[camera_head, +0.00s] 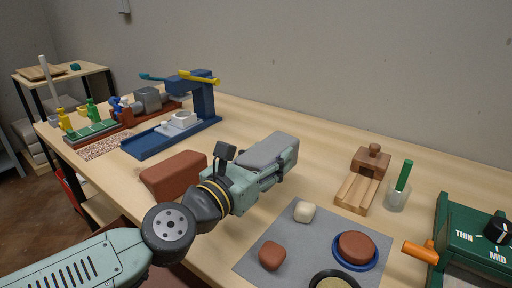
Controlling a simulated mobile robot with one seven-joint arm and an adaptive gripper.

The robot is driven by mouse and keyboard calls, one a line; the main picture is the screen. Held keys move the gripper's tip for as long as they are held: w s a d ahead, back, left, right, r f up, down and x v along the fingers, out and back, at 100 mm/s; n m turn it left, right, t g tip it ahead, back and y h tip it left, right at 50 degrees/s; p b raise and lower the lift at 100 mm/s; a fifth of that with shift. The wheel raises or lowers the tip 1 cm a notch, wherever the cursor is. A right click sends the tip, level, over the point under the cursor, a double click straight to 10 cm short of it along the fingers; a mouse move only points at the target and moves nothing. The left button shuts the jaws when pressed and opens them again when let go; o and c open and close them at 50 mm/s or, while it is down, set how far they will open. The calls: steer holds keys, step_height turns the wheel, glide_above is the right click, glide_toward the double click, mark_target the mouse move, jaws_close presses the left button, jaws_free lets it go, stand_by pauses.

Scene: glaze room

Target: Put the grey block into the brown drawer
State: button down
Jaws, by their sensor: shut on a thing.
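My gripper (278,172) reaches over the middle of the wooden table. It is shut on a grey block (269,149), a smooth slab whose top and far side show above the fingers. The lower part of the block is hidden by the gripper, and I cannot tell how high it is above the table. I cannot make out a brown drawer for certain. A reddish-brown block-like body (174,174) lies left of my gripper, partly hidden behind my wrist.
A grey mat (320,232) with lumps and a blue dish (355,262) lies at the front. A wooden piece with a knob (369,165), a glass (397,198) and a green machine (463,235) stand right. A blue press (201,105) stands back left.

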steer(key=shift+w+r, duration=0.2)
steer(key=shift+w, duration=0.2)
steer(key=w+p, duration=0.1)
steer(key=w, duration=0.4)
steer(key=w+d+f+p, duration=0.1)
steer(key=w+p, duration=0.1)
steer(key=w, duration=0.3)
steer(key=w+p, duration=0.1)
steer(key=w, duration=0.3)
steer(key=shift+w+d+f, duration=0.2)
steer(key=shift+w+d, duration=0.2)
steer(key=shift+w+f+p, duration=0.2)
steer(key=shift+w+p, duration=0.1)
steer(key=shift+p, duration=0.1)
steer(key=shift+f+p, duration=0.45)
steer(key=shift+f, duration=1.2)
steer(key=shift+s+f, duration=0.1)
steer(key=shift+f, duration=0.1)
steer(key=c, duration=0.8)
jaws_free()
steer(key=shift+o, duration=0.2)
